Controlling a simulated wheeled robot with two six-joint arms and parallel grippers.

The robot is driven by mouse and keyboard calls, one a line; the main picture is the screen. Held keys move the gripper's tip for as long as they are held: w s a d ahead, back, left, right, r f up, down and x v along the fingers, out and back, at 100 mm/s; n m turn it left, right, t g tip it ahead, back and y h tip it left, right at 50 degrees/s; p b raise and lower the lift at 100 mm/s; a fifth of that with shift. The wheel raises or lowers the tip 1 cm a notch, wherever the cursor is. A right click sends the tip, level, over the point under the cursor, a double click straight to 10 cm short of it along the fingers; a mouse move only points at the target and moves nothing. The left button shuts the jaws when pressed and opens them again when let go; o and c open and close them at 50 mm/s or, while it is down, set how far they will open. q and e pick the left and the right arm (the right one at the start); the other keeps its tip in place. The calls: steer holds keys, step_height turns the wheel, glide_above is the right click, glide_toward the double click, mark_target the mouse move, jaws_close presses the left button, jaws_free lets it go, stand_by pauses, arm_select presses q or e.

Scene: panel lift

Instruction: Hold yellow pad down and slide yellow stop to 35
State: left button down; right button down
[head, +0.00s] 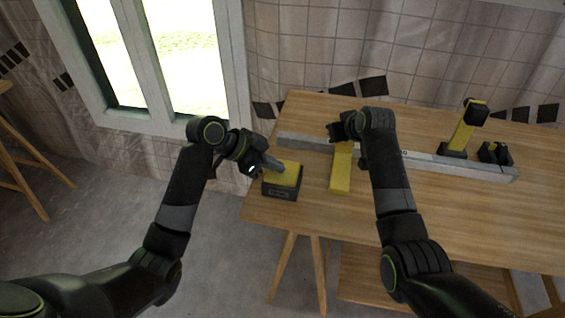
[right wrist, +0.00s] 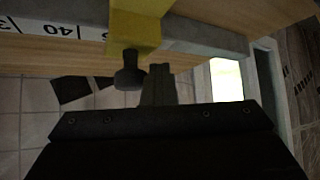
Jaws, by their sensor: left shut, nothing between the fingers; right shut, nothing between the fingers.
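The yellow pad (head: 288,174) sits on a dark box (head: 281,191) at the table's left end. My left gripper (head: 273,164) is shut, its tips at the pad's top; I cannot tell how firmly they press. The yellow stop (head: 341,172) sits across the pale rail (head: 305,143). It also shows in the right wrist view (right wrist: 137,28), with a dark knob (right wrist: 129,72) on its side. My right gripper (right wrist: 158,84) is shut and empty, just right of the knob there; I cannot tell if they touch. The scale shows 40 left of the stop and a cut-off figure at the edge.
A yellow upright with a black head (head: 462,132) stands by the rail's right part, near a small dark block (head: 494,153). The wooden table (head: 300,222) is clear in front. A tiled wall and a window are behind.

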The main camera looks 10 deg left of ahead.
mark_target(350, 145)
arm_select(q)
steer(key=shift+s+a+f, duration=0.1)
steer(key=shift+f, duration=0.15)
arm_select(e)
steer(key=shift+d, duration=3.7)
steer(key=shift+a, duration=0.1)
steer(key=shift+a, duration=1.7)
step_height(350, 145, up, 8)
